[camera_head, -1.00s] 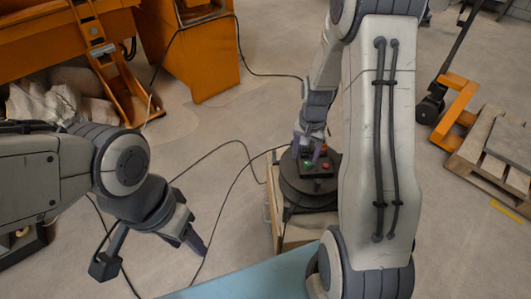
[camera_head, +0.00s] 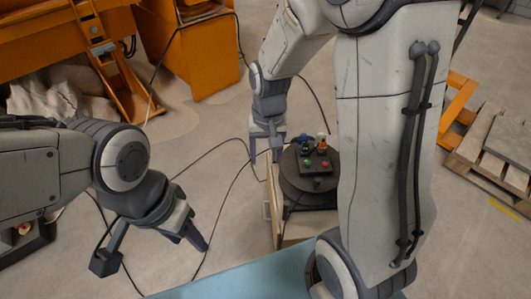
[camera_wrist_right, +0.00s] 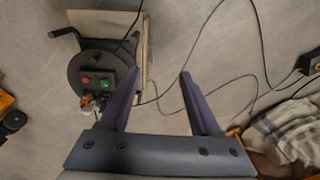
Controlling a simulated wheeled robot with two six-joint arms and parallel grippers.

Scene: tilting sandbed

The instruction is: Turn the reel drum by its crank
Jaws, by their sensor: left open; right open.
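The reel drum (camera_head: 308,190) is a dark round reel lying flat on a wooden crate, with a small box of green and red buttons on top. It also shows in the right wrist view (camera_wrist_right: 76,72), left of the fingers. A dark knob (camera_wrist_right: 55,33) on a short arm sticks out at the drum's edge there; it looks like the crank. In the head view my right arm covers that side. My right gripper (camera_head: 266,156) is open and empty, beside the drum's left edge; its fingers (camera_wrist_right: 157,85) are apart. My left gripper (camera_head: 150,255) is open and empty, away from the drum.
The wooden crate (camera_head: 276,215) is under the drum. Black cables (camera_head: 215,150) run over the floor. A light-blue surface (camera_head: 240,283) is at the bottom. Orange machinery (camera_head: 205,60) stands at the back left, a pallet (camera_head: 490,150) at the right. Floor left of the crate is clear except for cables.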

